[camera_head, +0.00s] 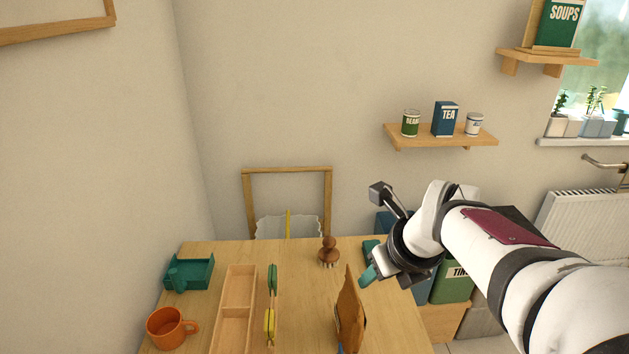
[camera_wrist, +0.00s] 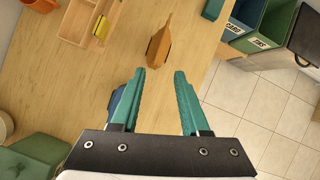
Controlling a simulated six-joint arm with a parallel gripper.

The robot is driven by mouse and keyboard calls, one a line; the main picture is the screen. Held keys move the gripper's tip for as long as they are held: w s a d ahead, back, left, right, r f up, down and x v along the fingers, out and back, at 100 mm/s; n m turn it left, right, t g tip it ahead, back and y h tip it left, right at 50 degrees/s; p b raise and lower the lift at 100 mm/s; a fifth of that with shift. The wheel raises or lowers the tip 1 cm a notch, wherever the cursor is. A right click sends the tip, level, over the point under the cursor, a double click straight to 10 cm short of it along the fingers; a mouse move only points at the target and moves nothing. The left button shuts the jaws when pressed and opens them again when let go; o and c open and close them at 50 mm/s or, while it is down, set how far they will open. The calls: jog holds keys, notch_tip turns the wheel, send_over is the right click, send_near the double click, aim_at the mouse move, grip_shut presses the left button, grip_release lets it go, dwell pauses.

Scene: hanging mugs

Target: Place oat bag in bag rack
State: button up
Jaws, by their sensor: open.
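A brown paper bag (camera_head: 349,315), which looks like the oat bag, stands upright near the table's right front. It also shows in the wrist view (camera_wrist: 160,45), just beyond my fingertips and roughly in line with the gap between them. No label on it is readable. My gripper (camera_head: 368,262) is open and empty, above the table's right side, behind the bag in the head view. Its teal fingers also show apart in the wrist view (camera_wrist: 160,74). I cannot tell for sure which thing is the bag rack; a wooden divided tray (camera_head: 237,305) lies left of the bag.
Green and yellow items (camera_head: 270,305) stand along the tray's right side. An orange mug (camera_head: 170,328) and a teal tray (camera_head: 188,274) are at the left. A brown brush (camera_head: 328,252) stands at the back. Bins (camera_wrist: 270,28) stand beyond the table's right edge. Table between tray and bag is clear.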

aim_at(353, 282)
jog(key=shift+m, duration=0.8)
jog(key=x, duration=0.5)
jog(key=w+x, duration=0.1)
jog(key=x, duration=0.4)
jog(key=r+x, duration=0.1)
jog(key=x, duration=0.4)
jog(key=shift+w+f, duration=0.35)
jog(key=shift+w, duration=0.15)
jog(key=shift+w+f, duration=0.15)
jog(key=shift+f, duration=0.25)
grip_shut()
